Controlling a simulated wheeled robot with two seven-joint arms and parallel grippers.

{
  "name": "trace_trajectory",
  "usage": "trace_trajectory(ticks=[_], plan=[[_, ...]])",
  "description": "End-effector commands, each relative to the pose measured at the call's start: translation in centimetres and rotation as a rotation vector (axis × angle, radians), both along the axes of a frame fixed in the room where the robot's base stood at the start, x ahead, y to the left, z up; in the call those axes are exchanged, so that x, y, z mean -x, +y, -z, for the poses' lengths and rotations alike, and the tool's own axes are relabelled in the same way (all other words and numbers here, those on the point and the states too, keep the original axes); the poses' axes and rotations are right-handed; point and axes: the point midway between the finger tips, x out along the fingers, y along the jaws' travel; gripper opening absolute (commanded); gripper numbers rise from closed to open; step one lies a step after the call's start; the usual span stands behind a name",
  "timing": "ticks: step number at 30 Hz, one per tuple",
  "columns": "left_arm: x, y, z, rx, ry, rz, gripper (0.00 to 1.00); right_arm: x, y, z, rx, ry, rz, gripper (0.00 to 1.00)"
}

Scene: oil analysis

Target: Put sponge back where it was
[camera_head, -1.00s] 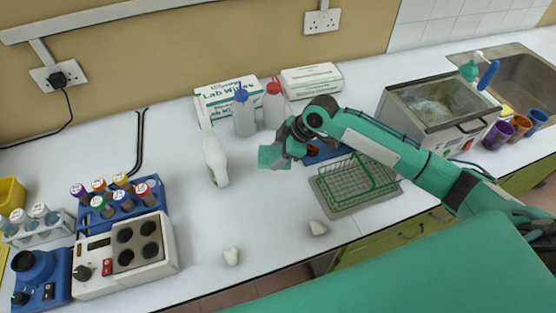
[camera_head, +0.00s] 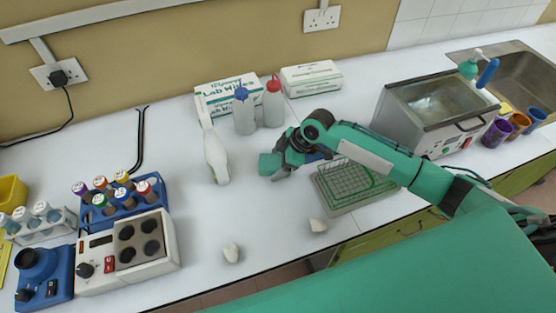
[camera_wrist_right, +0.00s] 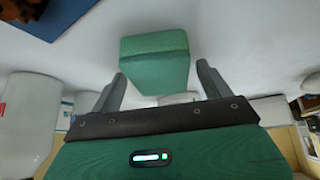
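The green sponge (camera_head: 269,164) is a small block at the tip of my right gripper (camera_head: 281,170), over the middle of the white counter. My left gripper is not in view.
A white bottle (camera_head: 216,158) stands just left of the sponge. A green wire basket (camera_head: 350,180) lies to the right under my arm. Two wash bottles (camera_head: 245,112) stand behind. Two small whitish lumps (camera_head: 231,253) lie in front. The counter left of the white bottle has free room.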

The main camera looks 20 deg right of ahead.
Motion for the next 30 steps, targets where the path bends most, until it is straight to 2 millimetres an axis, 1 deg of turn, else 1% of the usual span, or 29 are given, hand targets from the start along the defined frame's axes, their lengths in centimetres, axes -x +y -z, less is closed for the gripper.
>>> trace_trajectory(ticks=[5,8,11,21,27,30], plan=[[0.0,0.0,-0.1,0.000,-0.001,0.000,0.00,0.0,0.0,-0.1,0.000,0.000,0.000,0.80],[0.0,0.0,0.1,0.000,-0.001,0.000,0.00,0.0,-0.2,-0.6,0.000,-0.002,0.000,0.80],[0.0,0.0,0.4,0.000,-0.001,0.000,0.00,0.3,-1.0,-1.7,0.001,-0.003,0.001,0.80],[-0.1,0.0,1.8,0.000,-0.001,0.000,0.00,1.8,-4.4,-7.8,0.001,-0.004,0.001,0.80],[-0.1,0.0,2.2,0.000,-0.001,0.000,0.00,2.4,-5.5,-10.0,-0.001,-0.001,0.000,0.80],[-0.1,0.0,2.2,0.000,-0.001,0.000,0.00,2.5,-5.7,-10.4,0.000,0.000,0.000,0.80]])
